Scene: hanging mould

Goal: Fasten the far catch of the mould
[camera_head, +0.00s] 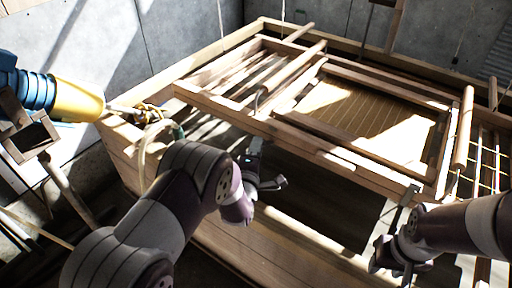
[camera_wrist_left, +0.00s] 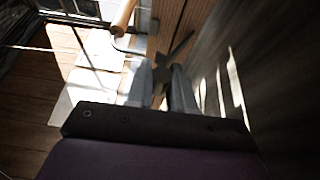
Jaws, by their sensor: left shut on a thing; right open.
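The mould is a wooden frame with a pale golden screen (camera_head: 365,112), lying tilted over the wooden vat. A curved metal piece (camera_head: 261,97), perhaps a catch, shows on the frame's left part. A narrow metal strip (camera_head: 407,203) hangs at the near right corner. My left gripper (camera_head: 258,165) is below the front rail of the frame. In the left wrist view, its fingers (camera_wrist_left: 161,88) are shut on a thin dark piece (camera_wrist_left: 181,43); I cannot tell whether this is the catch. My right gripper (camera_head: 398,262) is open, just below the metal strip; contact is unclear.
A blue and yellow device (camera_head: 70,98) stands at the left beside a coiled rope or chain (camera_head: 150,112). A round wooden bar (camera_head: 464,128) rises at the right.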

